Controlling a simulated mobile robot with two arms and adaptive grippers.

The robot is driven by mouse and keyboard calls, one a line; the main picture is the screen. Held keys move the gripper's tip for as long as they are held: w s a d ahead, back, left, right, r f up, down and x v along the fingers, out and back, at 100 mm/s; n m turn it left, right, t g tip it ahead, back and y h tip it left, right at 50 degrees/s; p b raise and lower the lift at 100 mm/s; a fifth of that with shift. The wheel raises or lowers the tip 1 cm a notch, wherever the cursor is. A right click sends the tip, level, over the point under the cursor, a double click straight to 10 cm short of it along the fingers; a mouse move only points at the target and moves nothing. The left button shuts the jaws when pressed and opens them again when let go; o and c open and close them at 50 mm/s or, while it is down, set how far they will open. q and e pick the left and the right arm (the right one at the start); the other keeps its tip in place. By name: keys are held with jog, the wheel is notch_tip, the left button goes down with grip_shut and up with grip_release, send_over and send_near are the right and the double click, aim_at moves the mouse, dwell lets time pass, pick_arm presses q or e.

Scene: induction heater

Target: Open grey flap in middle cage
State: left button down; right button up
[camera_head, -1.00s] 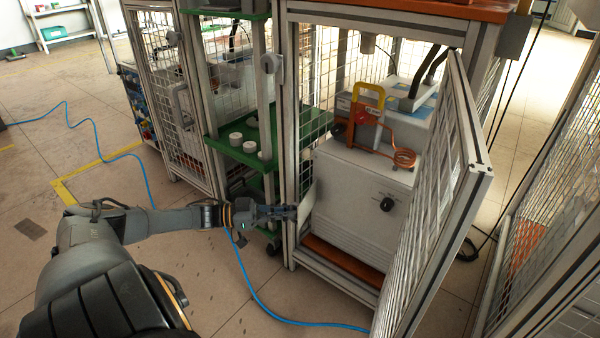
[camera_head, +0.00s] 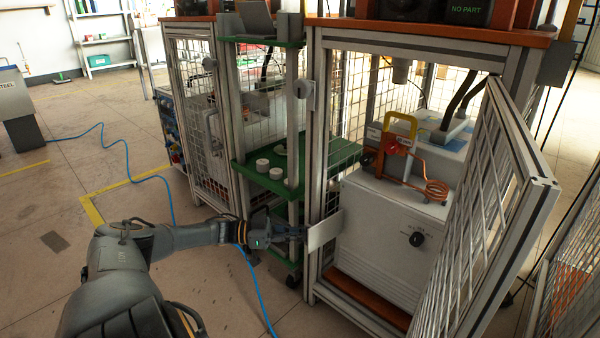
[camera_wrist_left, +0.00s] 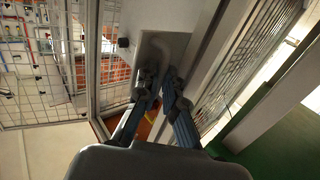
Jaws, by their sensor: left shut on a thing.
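The grey flap (camera_head: 325,230) is a small flat plate at the left front post of the cage with the open mesh door. It stands out in front of that post, its broad face toward the head camera. My left gripper (camera_head: 304,233) comes in from the left and is shut on the flap's left edge. In the left wrist view the flap (camera_wrist_left: 162,50) lies just beyond the fingertips (camera_wrist_left: 158,80), which hold its near edge. The exact finger contact is dark and partly hidden. My right gripper is in neither view.
The open mesh door (camera_head: 490,210) projects forward on the right. A white heater box (camera_head: 385,225) with an orange coil (camera_head: 436,190) stands inside the cage. A green shelf (camera_head: 262,178) with white cups is left of it. A blue cable (camera_head: 258,285) lies on the floor.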

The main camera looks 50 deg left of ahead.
pick_arm(q)
jog(key=shift+w+r, duration=0.3)
jog(key=c, duration=1.7)
grip_release()
jog(key=shift+w+d, duration=0.1)
jog(key=shift+d, duration=0.05)
jog(key=shift+o, duration=1.2)
jog(key=shift+w+d+f, duration=0.1)
jog(key=shift+f, duration=0.05)
jog(key=shift+s+f, duration=0.1)
jog(key=shift+s, duration=0.1)
jog(key=v, duration=0.8)
